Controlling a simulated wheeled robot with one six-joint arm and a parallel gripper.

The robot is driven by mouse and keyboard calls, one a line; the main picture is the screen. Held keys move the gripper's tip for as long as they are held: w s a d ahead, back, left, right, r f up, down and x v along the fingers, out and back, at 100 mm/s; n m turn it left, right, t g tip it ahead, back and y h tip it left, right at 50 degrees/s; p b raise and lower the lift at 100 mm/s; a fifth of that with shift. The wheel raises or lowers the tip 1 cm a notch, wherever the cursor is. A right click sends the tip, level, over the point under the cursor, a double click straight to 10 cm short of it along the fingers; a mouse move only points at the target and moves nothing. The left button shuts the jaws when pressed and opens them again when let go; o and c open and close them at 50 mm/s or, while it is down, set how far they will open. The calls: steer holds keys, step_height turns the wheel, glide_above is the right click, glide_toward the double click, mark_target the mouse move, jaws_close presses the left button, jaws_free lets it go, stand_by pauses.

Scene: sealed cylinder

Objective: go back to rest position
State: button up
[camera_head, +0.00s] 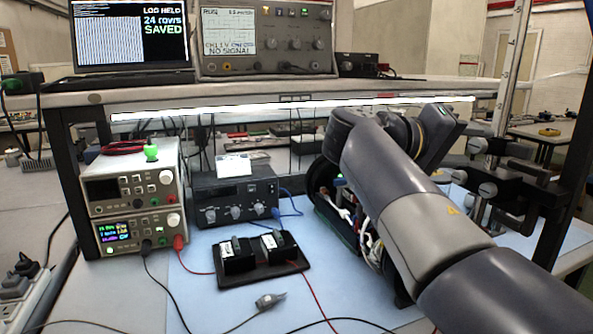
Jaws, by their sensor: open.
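My arm reaches in from the lower right, bends at an elbow under the bench shelf and folds back to the right. My gripper (440,138) is at its far end, a dark body with a small green light, raised beside the shelf edge. It is open; its fingertips are hard to make out, and I see nothing held. A dark cylinder housing (322,190) with an open face stands on the blue mat (205,290) behind my forearm. White and red wires and green parts show inside it. My arm hides much of its right side.
Clamps with round knobs (488,190) stand close to the right of my wrist. The shelf (230,97) carries a laptop (130,35) and an oscilloscope (265,40). Stacked power supplies (135,190), a dark instrument (235,200) and a black tray (262,277) stand left. Cables cross the front.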

steer(key=n+p, duration=0.1)
steer(key=n, duration=0.1)
steer(key=n+p, duration=0.1)
steer(key=n, duration=0.1)
steer(key=n+p, duration=0.2)
steer(key=shift+r+n+h, duration=0.25)
steer(key=shift+n+h, duration=0.05)
steer(key=n+p, duration=0.1)
steer(key=n, duration=0.2)
steer(key=shift+p, duration=0.4)
steer(key=shift+f+n+h+p, duration=0.25)
steer(key=shift+n+p, duration=0.2)
steer(key=shift+n, duration=0.65)
